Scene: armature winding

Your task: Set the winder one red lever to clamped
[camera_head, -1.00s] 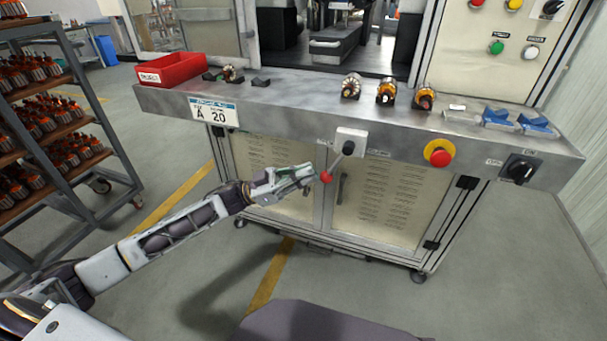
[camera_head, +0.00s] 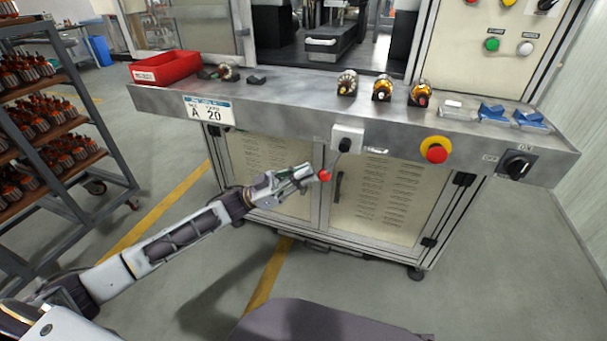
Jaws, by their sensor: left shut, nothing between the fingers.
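The red lever (camera_head: 325,175) has a round red knob on a thin rod that slants down and to the left from a pale switch box (camera_head: 347,138) on the machine's front edge. My left gripper (camera_head: 308,176) is shut and empty, with its fingertips right beside the left side of the knob. I cannot tell whether they touch it. My right gripper is not in view.
The machine's ledge (camera_head: 290,103) holds a red bin (camera_head: 165,68), several armatures and blue blocks (camera_head: 498,114). A red emergency button (camera_head: 436,153) and a black rotary switch (camera_head: 517,165) sit right of the lever. A rack (camera_head: 62,120) of armatures stands at left.

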